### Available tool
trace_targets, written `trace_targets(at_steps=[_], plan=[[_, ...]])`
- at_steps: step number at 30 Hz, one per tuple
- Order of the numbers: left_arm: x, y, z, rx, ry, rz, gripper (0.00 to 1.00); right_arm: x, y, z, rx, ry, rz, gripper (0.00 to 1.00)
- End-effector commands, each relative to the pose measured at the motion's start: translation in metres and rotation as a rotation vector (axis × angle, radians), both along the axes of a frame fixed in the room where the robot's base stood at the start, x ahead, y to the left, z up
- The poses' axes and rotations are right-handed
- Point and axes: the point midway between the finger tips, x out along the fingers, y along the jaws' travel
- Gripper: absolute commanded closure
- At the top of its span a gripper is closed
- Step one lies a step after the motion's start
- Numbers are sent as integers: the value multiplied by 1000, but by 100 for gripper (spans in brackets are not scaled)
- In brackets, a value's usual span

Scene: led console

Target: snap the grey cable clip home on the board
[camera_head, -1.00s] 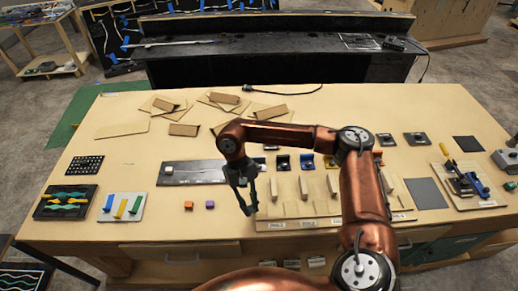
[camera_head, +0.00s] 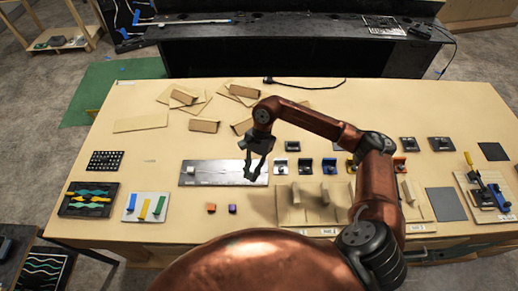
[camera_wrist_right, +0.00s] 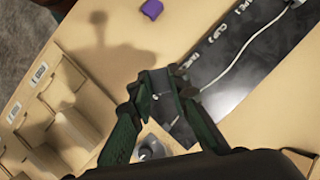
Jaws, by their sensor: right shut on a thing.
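The board (camera_head: 222,181) is a long dark grey plate lying flat on the table, left of centre. It also shows in the right wrist view (camera_wrist_right: 232,62), with white lettering and a thin white cable (camera_wrist_right: 252,47) running along it. My right gripper (camera_head: 254,172) points down over the board's right end. In the right wrist view it is shut on the grey cable clip (camera_wrist_right: 156,96), a small dark grey block between the fingertips. The clip is too small to make out in the head view. I cannot tell whether it touches the board. My left gripper is not in view.
An orange block (camera_head: 211,208) and a purple block (camera_head: 232,209) lie in front of the board. A cardboard-coloured holder (camera_head: 290,214) with upright pieces stands to the right. Several small dark fixtures (camera_head: 305,166) line its back. Flat brown pieces (camera_head: 140,124) lie behind.

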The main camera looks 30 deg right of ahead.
Motion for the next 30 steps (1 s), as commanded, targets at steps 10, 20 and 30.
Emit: trace_targets(at_steps=[10, 20, 30], plan=[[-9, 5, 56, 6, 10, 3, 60, 29, -32, 24, 5, 3, -770, 94], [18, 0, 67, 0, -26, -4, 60, 38, -49, 26, 5, 4, -1016, 94], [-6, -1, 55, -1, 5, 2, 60, 38, -49, 0, 4, 6, -1016, 94]])
